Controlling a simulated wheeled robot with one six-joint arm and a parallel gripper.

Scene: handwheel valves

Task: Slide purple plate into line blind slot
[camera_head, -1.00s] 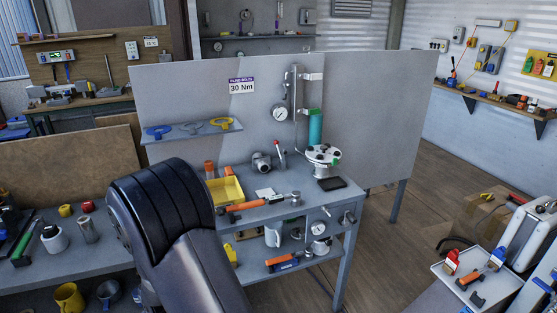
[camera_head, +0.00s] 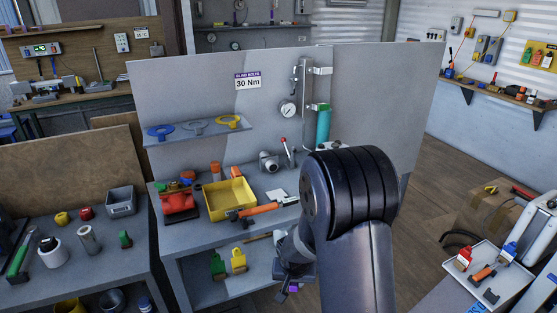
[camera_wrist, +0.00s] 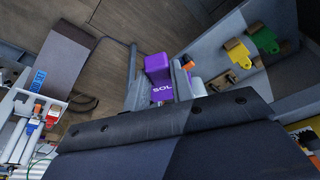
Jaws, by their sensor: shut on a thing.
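The purple plate (camera_wrist: 160,78), a blocky purple piece marked "SOL", is at the centre of the wrist view. A small bit of purple (camera_head: 293,289) also shows in the head view at the tip of my gripper (camera_head: 287,281). My gripper is shut on it, low in front of the bench. A green piece (camera_head: 217,266) and a yellow piece (camera_head: 239,260) stand on the lower shelf, left of my gripper. I cannot make out the line blind slot; my arm covers the right part of the bench.
A yellow tray (camera_head: 230,199), a red block (camera_head: 179,204) and an orange-handled tool (camera_head: 262,210) lie on the bench top. The upright panel (camera_head: 190,95) behind carries a gauge (camera_head: 288,109) and a teal cylinder (camera_head: 323,124). Open floor (camera_head: 425,215) lies to the right.

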